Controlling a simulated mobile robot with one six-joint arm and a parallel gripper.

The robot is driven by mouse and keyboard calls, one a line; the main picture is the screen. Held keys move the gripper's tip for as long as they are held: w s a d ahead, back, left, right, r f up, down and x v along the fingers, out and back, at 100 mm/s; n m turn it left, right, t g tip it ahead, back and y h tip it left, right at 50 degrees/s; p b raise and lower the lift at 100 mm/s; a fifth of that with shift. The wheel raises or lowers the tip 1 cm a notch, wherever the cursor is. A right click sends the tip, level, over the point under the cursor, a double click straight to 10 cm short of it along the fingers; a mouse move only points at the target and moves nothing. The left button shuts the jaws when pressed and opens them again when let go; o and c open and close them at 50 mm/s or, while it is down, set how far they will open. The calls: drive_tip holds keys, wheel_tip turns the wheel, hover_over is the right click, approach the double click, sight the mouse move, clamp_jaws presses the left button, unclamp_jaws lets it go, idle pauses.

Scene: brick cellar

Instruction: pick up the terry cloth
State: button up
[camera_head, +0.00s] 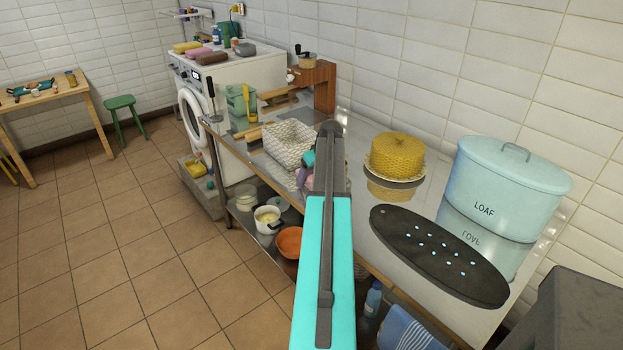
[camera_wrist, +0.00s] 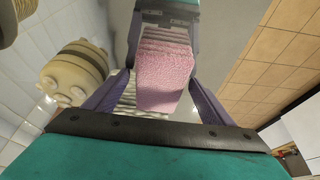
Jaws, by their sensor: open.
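The terry cloth (camera_wrist: 165,80) is pink, nubbly and folded in layers. In the wrist view it lies between the two purple fingers of my gripper (camera_wrist: 160,77), which are apart on either side of it. I cannot tell whether either finger touches it. In the head view my arm covers most of this spot. Only a little of my gripper (camera_head: 304,170) shows there, low over the metal table (camera_head: 372,238), and I cannot make out the cloth.
A white patterned basket-like thing (camera_head: 288,142) stands just behind my gripper. To the right are a yellow woven cake-like piece (camera_head: 397,153), a dark oval board (camera_head: 437,255) and a blue LOAF bin (camera_head: 505,185). The tiled wall (camera_head: 450,60) closes the back.

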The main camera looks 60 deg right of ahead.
idle(0.3)
drive_tip(key=c, duration=1.1)
drive_tip(key=shift+o, duration=0.2)
drive_tip(key=shift+r, duration=0.1)
drive_tip(key=shift+r+b, duration=1.25)
drive_tip(key=shift+r, duration=3.7)
drive_tip(key=shift+o, duration=0.5)
drive_tip(key=shift+c, duration=0.5)
